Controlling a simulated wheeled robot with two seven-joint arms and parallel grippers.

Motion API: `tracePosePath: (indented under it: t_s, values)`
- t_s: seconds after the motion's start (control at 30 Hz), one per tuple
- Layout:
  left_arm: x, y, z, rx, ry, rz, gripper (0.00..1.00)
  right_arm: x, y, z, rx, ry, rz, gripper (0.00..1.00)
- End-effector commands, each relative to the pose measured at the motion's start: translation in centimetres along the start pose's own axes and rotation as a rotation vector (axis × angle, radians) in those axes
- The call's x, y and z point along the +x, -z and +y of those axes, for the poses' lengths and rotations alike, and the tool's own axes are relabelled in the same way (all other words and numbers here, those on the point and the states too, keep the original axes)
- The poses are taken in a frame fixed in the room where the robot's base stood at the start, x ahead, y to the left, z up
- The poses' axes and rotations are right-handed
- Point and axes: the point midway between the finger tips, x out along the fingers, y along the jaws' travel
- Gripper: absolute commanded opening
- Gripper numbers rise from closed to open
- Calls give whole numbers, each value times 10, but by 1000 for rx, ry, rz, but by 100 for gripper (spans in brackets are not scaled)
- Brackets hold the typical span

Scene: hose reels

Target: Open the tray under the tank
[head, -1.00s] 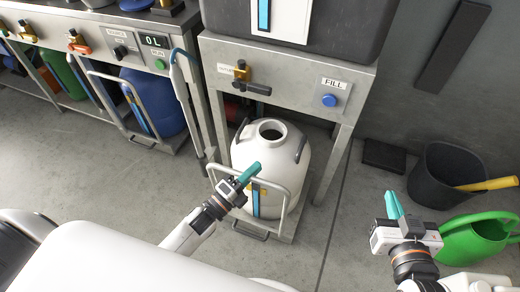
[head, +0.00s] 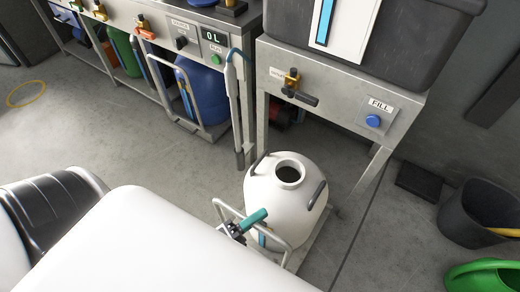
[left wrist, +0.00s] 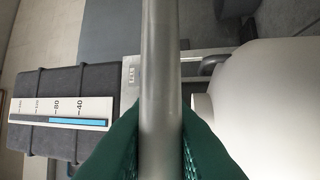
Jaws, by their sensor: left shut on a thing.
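A white canister (head: 286,210) with a dark round mouth stands on the tray (head: 314,240), in front of the metal stand (head: 330,98) that carries the dark tank (head: 400,45). The tray is drawn out from under the tank. Its upright tubular handle (head: 221,204) is on the near side of the canister. My left gripper (head: 254,217), with green fingers, is shut on this handle. In the left wrist view the grey handle tube (left wrist: 161,70) runs between the fingers, with the canister (left wrist: 270,100) to the right. My right gripper is out of view.
A valve (head: 292,82) and a blue FILL button (head: 373,121) are on the stand's front. A blue barrel (head: 203,95) stands on another tray at left. A black bucket (head: 475,212) and a green can (head: 488,275) are at right. Floor to the left is open.

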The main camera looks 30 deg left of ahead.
Motion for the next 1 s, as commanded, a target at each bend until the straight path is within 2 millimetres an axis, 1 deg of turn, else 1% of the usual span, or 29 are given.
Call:
tracePosePath:
  t_s: [0.27,0.3,0.37,0.4,0.43,0.67,0.77,0.87,1.0]
  values:
    - [0,0,0,0,1,1,0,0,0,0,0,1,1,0]
    - [0,0,0,0,1,1,19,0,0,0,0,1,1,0]
    - [0,0,0,0,1,1,29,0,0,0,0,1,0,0]
    - [0,0,0,0,1,1,36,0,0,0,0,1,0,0]
    - [0,0,0,0,1,1,38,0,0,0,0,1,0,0]
    - [0,0,0,0,0,0,38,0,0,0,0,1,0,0]
    - [-4,0,0,0,2,0,38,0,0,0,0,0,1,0]
    - [-16,0,-1,-1,4,0,38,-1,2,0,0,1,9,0]
    - [-44,0,-1,-2,6,1,38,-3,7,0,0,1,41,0]
